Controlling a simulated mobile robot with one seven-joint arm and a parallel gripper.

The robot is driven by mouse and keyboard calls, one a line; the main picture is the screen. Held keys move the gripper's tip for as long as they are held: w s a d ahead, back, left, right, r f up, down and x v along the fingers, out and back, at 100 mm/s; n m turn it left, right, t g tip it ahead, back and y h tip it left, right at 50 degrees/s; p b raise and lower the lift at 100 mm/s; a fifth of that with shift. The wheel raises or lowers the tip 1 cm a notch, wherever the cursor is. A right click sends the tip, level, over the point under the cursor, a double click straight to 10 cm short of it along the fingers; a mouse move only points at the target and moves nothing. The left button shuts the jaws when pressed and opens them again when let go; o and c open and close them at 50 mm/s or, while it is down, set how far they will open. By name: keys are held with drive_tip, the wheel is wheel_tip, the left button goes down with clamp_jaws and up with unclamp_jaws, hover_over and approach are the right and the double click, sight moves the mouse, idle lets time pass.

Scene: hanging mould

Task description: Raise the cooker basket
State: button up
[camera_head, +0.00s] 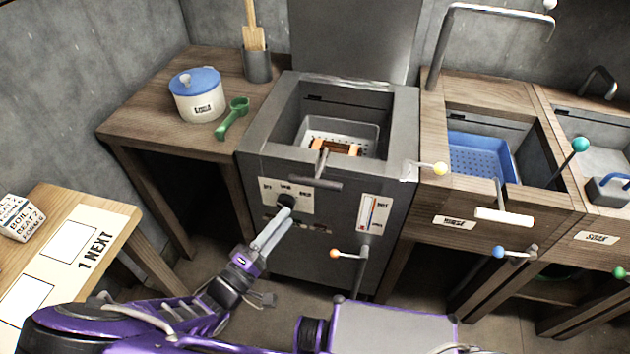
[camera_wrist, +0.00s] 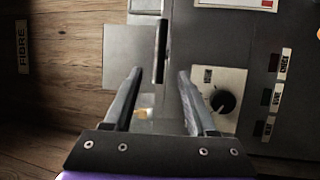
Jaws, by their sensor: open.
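The cooker (camera_head: 253,160) is a grey box with an open top. The cooker basket (camera_head: 368,133) is a pale perforated tray sitting down inside it, with orange-brown pieces (camera_head: 345,148) in it. A grey bar handle (camera_head: 315,182) stands out at the cooker's front rim. My gripper (camera_head: 284,221) is in front of the cooker's front panel, below the handle and close to the black knob (camera_head: 286,199). In the wrist view my gripper (camera_wrist: 160,72) is open and empty. A dark bar (camera_wrist: 161,50), likely the handle, lies between and ahead of the fingertips. The knob (camera_wrist: 222,101) is beside the right finger.
An orange-tipped lever (camera_head: 335,253) and a gauge plate (camera_head: 369,214) are on the cooker front. A lidded pot (camera_head: 198,105) and green scoop (camera_head: 231,119) lie on the left counter.

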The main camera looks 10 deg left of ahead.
sight(315, 182)
drive_tip(key=x, duration=1.2)
drive_tip(key=shift+w+d, duration=0.1)
drive_tip(key=shift+w, duration=0.05)
clamp_jaws()
idle(0.9)
